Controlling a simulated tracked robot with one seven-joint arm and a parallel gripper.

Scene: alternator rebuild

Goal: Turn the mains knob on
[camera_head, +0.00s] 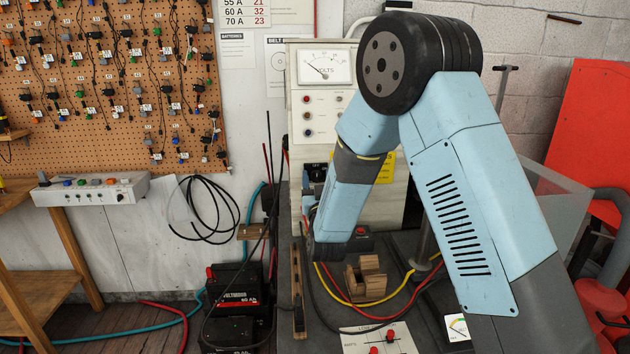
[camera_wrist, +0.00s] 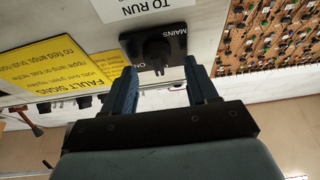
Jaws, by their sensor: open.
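The mains knob (camera_wrist: 157,50) is a black rotary knob on a black square plate. The plate's labels "MAINS" and "ON" appear upside down in the wrist view. My gripper (camera_wrist: 160,65) is open, with its two blue fingers pointing at the panel. The knob lies between the fingertips in the picture, with a gap on each side. I cannot tell how far the tips are from the plate. In the head view the black switch plate (camera_head: 317,171) shows just left of my arm, and my arm hides much of the gripper.
The pale test panel (camera_head: 309,110) carries a volts meter (camera_head: 325,68) and coloured sockets. A yellow fault-signs label (camera_wrist: 60,65) is beside the switch. A wooden block (camera_head: 365,283), cables and a battery (camera_head: 238,285) are below. A pegboard (camera_head: 120,60) hangs at left.

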